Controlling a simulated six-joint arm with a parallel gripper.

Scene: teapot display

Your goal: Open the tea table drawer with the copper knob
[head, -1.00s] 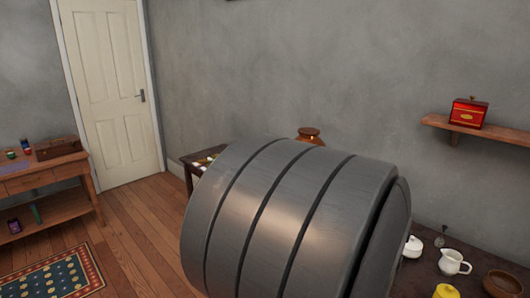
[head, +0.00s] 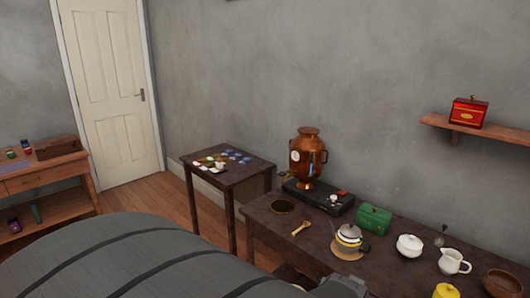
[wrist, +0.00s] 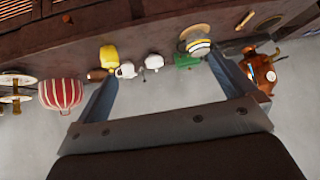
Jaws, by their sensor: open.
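The long dark wooden table (head: 300,225) with the tea things stands along the wall in the head view. Its front face is mostly out of sight there, and I cannot make out a copper knob.
A small dark table (head: 228,176) and a lighter drawered table (head: 45,176) stand left. Floor shows between them.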

